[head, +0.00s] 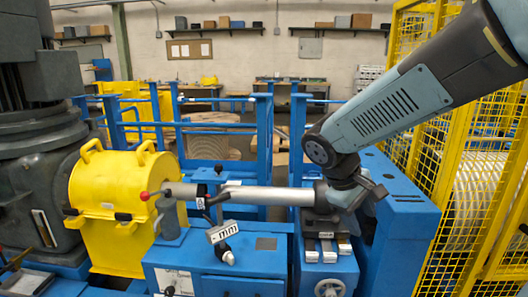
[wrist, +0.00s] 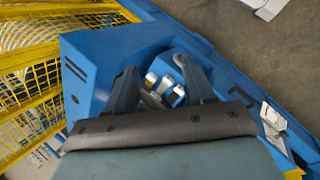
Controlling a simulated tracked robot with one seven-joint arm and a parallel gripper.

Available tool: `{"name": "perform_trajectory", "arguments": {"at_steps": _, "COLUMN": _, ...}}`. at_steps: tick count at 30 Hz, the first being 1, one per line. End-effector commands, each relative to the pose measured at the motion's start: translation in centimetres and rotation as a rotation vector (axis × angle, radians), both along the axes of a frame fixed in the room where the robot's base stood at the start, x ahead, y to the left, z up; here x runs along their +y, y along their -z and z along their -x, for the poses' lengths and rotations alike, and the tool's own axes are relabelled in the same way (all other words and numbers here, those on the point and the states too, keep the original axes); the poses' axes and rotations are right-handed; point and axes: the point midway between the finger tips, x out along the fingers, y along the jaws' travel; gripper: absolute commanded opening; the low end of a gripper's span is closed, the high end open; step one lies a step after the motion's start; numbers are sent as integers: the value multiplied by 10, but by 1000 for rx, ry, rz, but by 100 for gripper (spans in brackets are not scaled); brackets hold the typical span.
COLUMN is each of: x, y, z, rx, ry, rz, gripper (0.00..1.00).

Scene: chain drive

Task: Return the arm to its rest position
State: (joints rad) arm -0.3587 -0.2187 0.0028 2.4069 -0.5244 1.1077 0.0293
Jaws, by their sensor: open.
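My gripper (head: 352,193) is at the right of the blue machine in the head view, low beside the right end of a grey horizontal tube. In the wrist view my gripper (wrist: 158,72) has its two dark fingers apart. Small silver and yellow-ended parts (wrist: 165,90) show in the gap between them, on or by the blue machine. I cannot tell whether the fingers touch anything. The grey tube (head: 265,196) lies level, with a red ball (head: 144,196) near its left end. The gripper hides part of what is behind it.
A blue machine base (head: 250,272) stands below the tube, and a blue housing (head: 400,215) stands close to the right of my gripper. Yellow mesh guards (head: 475,190) rise at the right. A yellow cover (head: 120,205) stands at the left. Blue rails (head: 270,140) run behind.

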Motion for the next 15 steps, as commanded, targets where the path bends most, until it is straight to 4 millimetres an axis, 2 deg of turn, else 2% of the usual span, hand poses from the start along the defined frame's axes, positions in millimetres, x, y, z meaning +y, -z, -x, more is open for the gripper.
{"name": "perform_trajectory", "arguments": {"at_steps": 6, "x": -14, "y": -25, "z": 27, "rx": -132, "ry": 157, "rz": -191, "gripper": 53}}
{"name": "perform_trajectory", "arguments": {"at_steps": 15, "x": -22, "y": -57, "z": 60, "rx": -341, "ry": 345, "rz": -435, "gripper": 53}}
